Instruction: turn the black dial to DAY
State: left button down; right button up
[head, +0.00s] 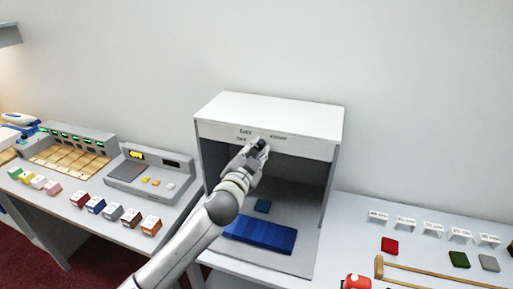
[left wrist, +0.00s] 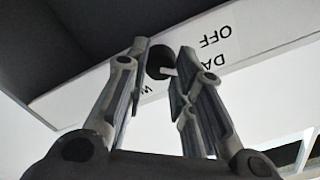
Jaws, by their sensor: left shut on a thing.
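The black dial (head: 262,142) sits on the white front panel of the light booth (head: 315,148). In the left wrist view the dial (left wrist: 159,60) shows between my fingertips, with a short white pointer mark at its lower right. The panel appears upside down there. The OFF label (left wrist: 216,37) and a partly hidden DAY label (left wrist: 213,62) lie right of the dial; a label starting with W (left wrist: 146,89) is mostly hidden behind a finger. My left gripper (head: 259,147) is shut on the dial, its fingers on either side. My right gripper is not in view.
A grey device (head: 150,175) and coloured boxes stand on the left counter. Right are labelled cards, a red swatch (head: 390,246), a wooden frame (head: 430,273) and a red object (head: 356,282).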

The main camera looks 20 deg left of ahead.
pick_arm(q)
jog(key=shift+w+a+r+m+p, duration=0.1)
jog(key=shift+r+m+p, duration=0.2)
jog(key=shift+m, duration=0.45)
jog(key=shift+a+r+m+p, duration=0.15)
jog(key=shift+m+p, duration=0.1)
jog(key=shift+m, duration=0.5)
jog(key=shift+d+r, duration=0.1)
jog(key=c, duration=1.4)
grip_release()
jog(key=shift+c, duration=0.2)
jog(key=o, duration=0.4)
jog(key=shift+f, duration=0.3)
jog(key=shift+s, duration=0.2)
jog(key=shift+s+f, duration=0.1)
jog(key=shift+s, duration=0.2)
jog(key=s, duration=1.1)
jog(key=shift+s+a, duration=0.1)
jog(key=shift+a, duration=0.1)
